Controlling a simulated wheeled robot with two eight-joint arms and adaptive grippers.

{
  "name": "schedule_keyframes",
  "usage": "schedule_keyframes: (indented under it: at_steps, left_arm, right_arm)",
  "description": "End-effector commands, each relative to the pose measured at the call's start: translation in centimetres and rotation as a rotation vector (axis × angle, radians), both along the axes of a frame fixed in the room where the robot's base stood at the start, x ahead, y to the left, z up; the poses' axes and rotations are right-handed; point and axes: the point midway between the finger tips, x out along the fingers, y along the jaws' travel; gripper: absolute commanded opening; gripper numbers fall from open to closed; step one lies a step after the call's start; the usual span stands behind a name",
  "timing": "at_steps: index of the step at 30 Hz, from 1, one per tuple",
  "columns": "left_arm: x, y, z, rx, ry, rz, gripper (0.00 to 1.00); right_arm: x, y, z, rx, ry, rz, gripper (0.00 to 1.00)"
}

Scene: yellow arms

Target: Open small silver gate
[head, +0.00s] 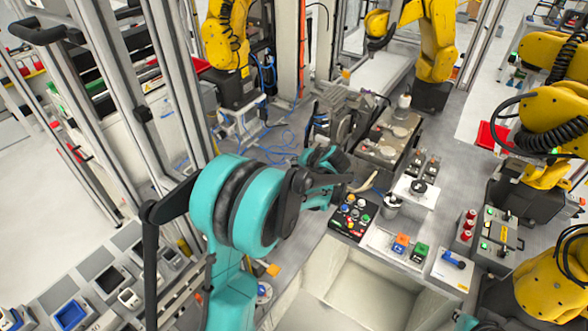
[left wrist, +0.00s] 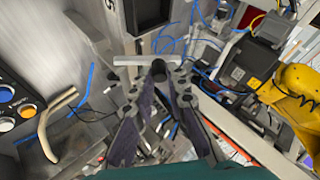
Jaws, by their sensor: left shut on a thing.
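My left gripper (head: 335,178) reaches in on the teal arm to the middle of the head view, beside the grey machinery. In the left wrist view its two dark fingers (left wrist: 165,72) converge on a thin silver bar (left wrist: 132,61), which lies crosswise at the fingertips. The gripper is shut on this bar. I cannot tell clearly whether the bar is the small silver gate's edge or its handle. In the head view my own gripper hides the contact.
A black button panel (head: 353,216) stands close to the right of my gripper, with beige curved tubes near it. Yellow robot arms (head: 545,120) stand at the right and back. Open pale bins (head: 375,285) are in front.

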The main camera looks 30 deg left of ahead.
Motion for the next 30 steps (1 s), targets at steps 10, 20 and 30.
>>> schedule_keyframes:
  at_steps: [10, 20, 30]
  left_arm:
    - [-0.1, -2.4, -0.9, 0.329, -0.027, -0.003, 0.00]
    - [-0.3, -4.0, -1.6, 0.627, -0.050, 0.000, 0.00]
    - [-0.4, -4.9, -2.1, 0.838, -0.064, 0.002, 0.00]
  right_arm:
    - [0.0, 0.0, -5.4, 0.000, 0.000, 0.000, 0.00]
    - [0.0, 0.0, -10.5, 0.000, 0.000, 0.000, 0.00]
    - [0.0, 0.0, -14.0, 0.000, 0.000, 0.000, 0.00]
